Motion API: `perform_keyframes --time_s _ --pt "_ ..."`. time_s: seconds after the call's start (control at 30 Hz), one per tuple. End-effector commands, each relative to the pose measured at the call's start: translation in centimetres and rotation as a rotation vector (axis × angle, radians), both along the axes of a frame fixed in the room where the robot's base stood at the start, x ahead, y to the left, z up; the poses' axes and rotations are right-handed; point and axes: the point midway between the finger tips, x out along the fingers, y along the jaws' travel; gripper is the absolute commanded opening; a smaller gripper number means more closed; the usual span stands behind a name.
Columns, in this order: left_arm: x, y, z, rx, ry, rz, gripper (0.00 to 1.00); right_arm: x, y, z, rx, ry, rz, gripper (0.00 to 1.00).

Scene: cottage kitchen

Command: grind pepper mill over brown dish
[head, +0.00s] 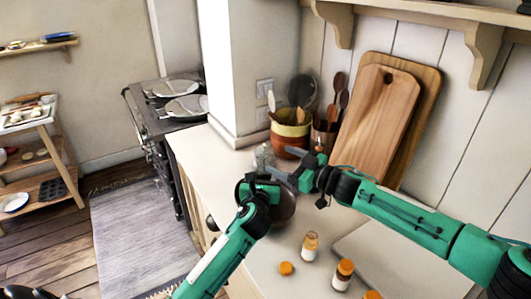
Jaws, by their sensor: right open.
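A dark brown rounded thing (283,211), which looks like the brown dish, sits on the counter, partly hidden behind my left gripper (262,186). I cannot tell whether my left gripper's fingers are open or shut, or whether they touch anything. My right gripper (281,163) comes in from the right and is open, fingers pointing left, just above and behind the left one. I cannot pick out the pepper mill for certain; the two grippers overlap here and hide part of the counter.
Small orange-capped bottles (343,274) and a loose orange lid (286,268) stand on the near counter (195,150). A glass jar (264,156), a utensil crock (290,136) and cutting boards (376,118) stand behind the grippers. The stove (170,100) is at the far left.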

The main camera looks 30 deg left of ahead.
Motion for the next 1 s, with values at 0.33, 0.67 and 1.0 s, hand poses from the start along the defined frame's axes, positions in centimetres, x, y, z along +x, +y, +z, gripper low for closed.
perform_keyframes --time_s 0.33,0.67,1.0 --pt "0.0 0.0 0.1 0.000 -0.001 0.000 0.22 0.9 5.0 0.0 -0.002 -0.003 0.000 0.76" --pt "0.0 0.0 0.1 0.000 -0.001 0.000 0.22 1.2 6.7 0.0 -0.002 -0.003 -0.001 0.76" --pt "0.0 0.0 0.1 0.000 -0.001 0.000 0.22 1.2 6.7 0.0 -0.001 -0.003 -0.001 0.62"
